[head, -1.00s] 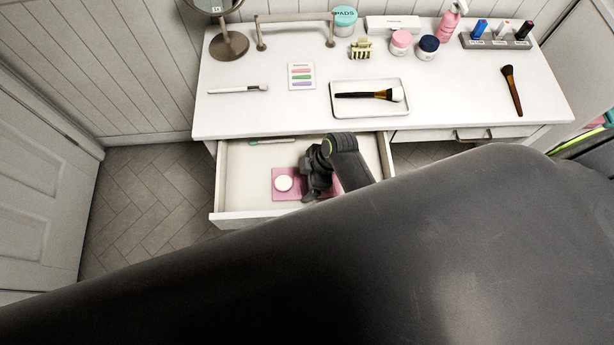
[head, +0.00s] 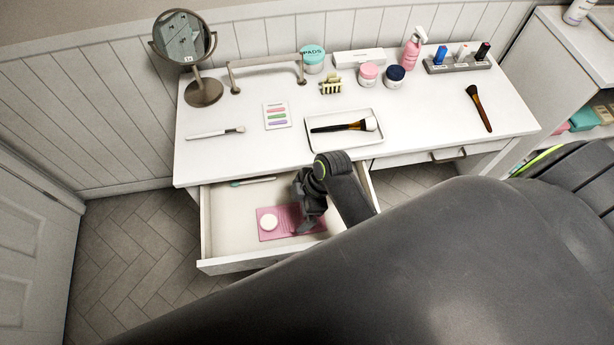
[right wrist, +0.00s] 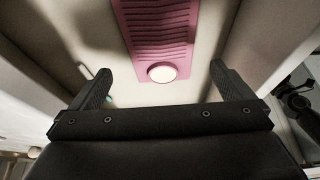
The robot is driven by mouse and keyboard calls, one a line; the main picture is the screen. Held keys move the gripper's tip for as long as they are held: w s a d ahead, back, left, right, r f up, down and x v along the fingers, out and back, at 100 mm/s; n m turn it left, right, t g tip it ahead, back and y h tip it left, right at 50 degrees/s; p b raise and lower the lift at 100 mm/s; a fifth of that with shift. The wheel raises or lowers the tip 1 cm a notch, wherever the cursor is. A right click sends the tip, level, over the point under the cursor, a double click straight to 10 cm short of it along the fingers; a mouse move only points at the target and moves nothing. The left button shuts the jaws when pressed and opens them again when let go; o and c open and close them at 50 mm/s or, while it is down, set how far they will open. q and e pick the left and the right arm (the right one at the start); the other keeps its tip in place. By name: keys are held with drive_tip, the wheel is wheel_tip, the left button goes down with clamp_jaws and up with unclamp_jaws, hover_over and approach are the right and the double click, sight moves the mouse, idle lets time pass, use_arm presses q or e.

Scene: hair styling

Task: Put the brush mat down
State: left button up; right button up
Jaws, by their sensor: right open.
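The pink brush mat (head: 268,233) lies in the open drawer, with a round white piece (head: 269,221) at its left part. My right gripper (head: 304,222) is over the drawer and hides part of the mat in the head view. In the right wrist view the mat (right wrist: 160,35) shows raised ribs, and the white piece (right wrist: 162,72) is at its near end. The right gripper's two fingers (right wrist: 160,82) are wide apart with nothing between them; the mat is apart from them.
The open drawer (head: 228,265) also holds a thin teal-tipped tool (head: 254,181) near its back. On the white table (head: 240,158) are a tray (head: 372,138) with a brush, a white brush (head: 216,132), a dark brush (head: 479,108), a mirror (head: 185,40) and several jars.

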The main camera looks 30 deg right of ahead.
drive_tip(key=v, duration=0.6)
drive_tip(key=shift+f, duration=0.1)
idle(0.4)
